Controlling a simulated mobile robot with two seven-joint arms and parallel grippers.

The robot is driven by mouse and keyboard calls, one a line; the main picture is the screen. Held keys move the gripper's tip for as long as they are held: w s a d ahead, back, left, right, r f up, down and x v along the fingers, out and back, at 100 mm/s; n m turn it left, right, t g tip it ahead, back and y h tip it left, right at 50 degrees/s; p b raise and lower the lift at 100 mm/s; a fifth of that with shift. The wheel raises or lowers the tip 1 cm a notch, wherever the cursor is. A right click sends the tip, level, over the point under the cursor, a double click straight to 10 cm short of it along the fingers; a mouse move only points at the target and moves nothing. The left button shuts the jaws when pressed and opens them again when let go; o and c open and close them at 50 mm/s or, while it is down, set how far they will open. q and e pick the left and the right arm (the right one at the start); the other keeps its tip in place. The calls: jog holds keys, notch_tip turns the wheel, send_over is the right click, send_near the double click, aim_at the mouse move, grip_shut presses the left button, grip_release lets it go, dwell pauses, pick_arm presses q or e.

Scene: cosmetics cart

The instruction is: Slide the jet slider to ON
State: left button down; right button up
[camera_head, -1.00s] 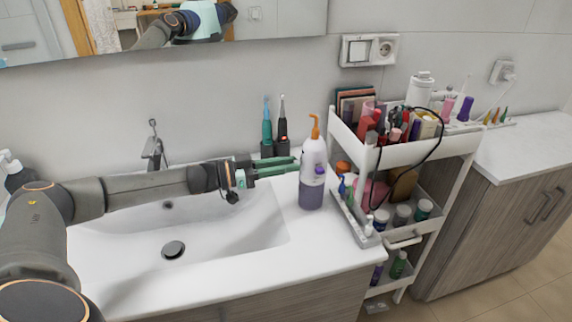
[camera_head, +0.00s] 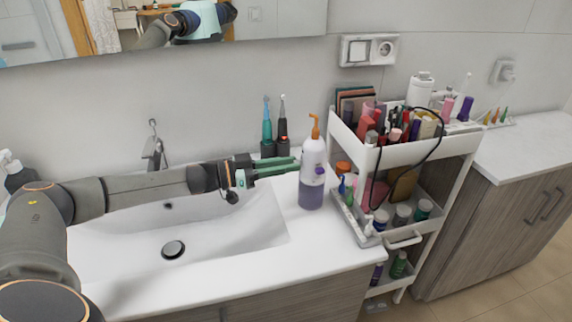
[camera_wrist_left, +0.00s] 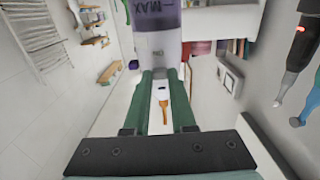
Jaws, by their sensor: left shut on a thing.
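The water flosser (camera_head: 312,187) stands upright at the right of the sink, with an orange nozzle, a white upper body and a purple-tinted tank. A purple button shows on its front. My left gripper (camera_head: 296,163) comes in level from the left, its green fingertips against the left side of the white body. In the upside-down left wrist view, the tank marked MAX (camera_wrist_left: 158,18) is at the top. My left fingers (camera_wrist_left: 159,78) are close together there, meeting the body. The jet slider at their tips is mostly hidden, so its setting cannot be read. My right gripper is out of view.
Two electric toothbrushes (camera_head: 282,120) stand on dark bases behind the fingers. A white cart (camera_head: 437,150) full of cosmetics stands close at the right. The sink basin (camera_head: 215,225) lies under my left arm. The counter front is clear.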

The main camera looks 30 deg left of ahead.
pick_arm(q)
jog(key=shift+f, duration=0.9)
jog(key=c, duration=0.7)
grip_release()
jog(key=b+v, duration=0.2)
jog(key=v, duration=1)
jog(key=shift+s+a, duration=0.15)
jog(key=shift+a, duration=0.05)
